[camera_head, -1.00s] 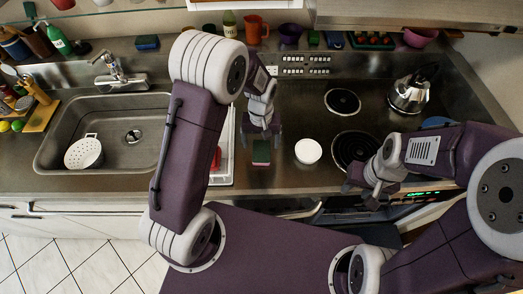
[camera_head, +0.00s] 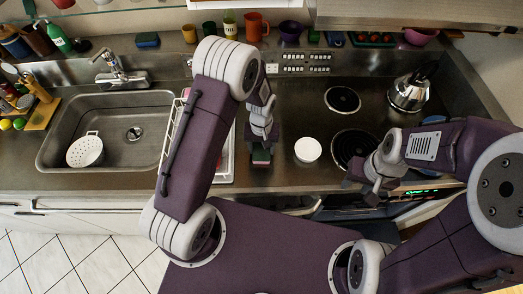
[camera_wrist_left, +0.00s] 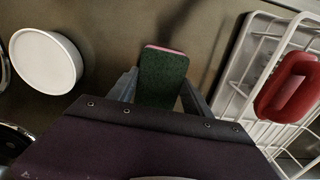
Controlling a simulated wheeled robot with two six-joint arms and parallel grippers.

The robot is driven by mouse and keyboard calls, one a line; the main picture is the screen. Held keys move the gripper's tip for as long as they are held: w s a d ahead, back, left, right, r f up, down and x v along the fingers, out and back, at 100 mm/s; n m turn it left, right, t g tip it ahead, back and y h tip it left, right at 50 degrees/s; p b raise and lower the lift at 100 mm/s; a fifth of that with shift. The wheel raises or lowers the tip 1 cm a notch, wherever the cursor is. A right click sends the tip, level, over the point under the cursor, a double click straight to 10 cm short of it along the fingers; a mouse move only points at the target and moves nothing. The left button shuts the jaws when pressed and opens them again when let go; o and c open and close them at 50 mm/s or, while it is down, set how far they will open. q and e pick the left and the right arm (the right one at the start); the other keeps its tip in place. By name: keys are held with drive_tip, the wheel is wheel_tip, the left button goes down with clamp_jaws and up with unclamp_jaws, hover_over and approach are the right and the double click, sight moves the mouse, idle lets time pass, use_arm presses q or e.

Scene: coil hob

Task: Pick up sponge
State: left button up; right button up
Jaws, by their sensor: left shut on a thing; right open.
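The sponge (camera_head: 261,157) has a dark green face and a pinkish edge. In the head view it is at the counter between the dish rack and the white round container. In the left wrist view the sponge (camera_wrist_left: 163,77) lies between the two fingers of my left gripper (camera_wrist_left: 160,88). My left gripper (camera_head: 261,148) is shut on it from above, and its fingers hide part of the sponge. I cannot tell whether the sponge still touches the counter. My right gripper (camera_head: 364,190) is open and empty, near the front edge of the hob.
A white round container (camera_head: 308,150) stands right of the sponge. A white dish rack (camera_wrist_left: 245,85) with a red object (camera_wrist_left: 288,86) is on the other side. The sink (camera_head: 60,150) holds a white colander (camera_head: 85,151). A kettle (camera_head: 409,93) stands on the hob.

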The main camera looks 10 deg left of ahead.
use_arm(q)
drive_tip(key=r, duration=0.1)
drive_tip(key=r+b, duration=0.1)
drive_tip(key=r, duration=0.1)
drive_tip(key=d+r, duration=0.1)
drive_tip(key=shift+w+r, duration=0.2)
drive_tip(key=shift+w, duration=0.05)
drive_tip(key=w+d+r+b, duration=0.1)
drive_tip(key=w+d+r, duration=0.1)
drive_tip(key=d+r, duration=0.4)
drive_tip(key=shift+w+d+r+b, duration=0.2)
drive_tip(key=shift+d+r+b, duration=0.2)
drive_tip(key=shift+d, duration=1.8)
drive_tip(key=o, duration=0.7)
drive_tip(key=shift+f, duration=0.1)
drive_tip(key=c, duration=0.6)
drive_tip(key=d+p, duration=0.1)
drive_tip(key=p, duration=0.1)
drive_tip(key=w+d+p, duration=0.1)
drive_tip(key=d+p, duration=0.1)
drive_tip(key=p, duration=0.1)
drive_tip(key=d+f+p, duration=0.1)
drive_tip(key=d+p, duration=0.1)
drive_tip(key=p, duration=0.1)
drive_tip(key=shift+w+f, duration=0.1)
drive_tip(key=shift+w, duration=0.25)
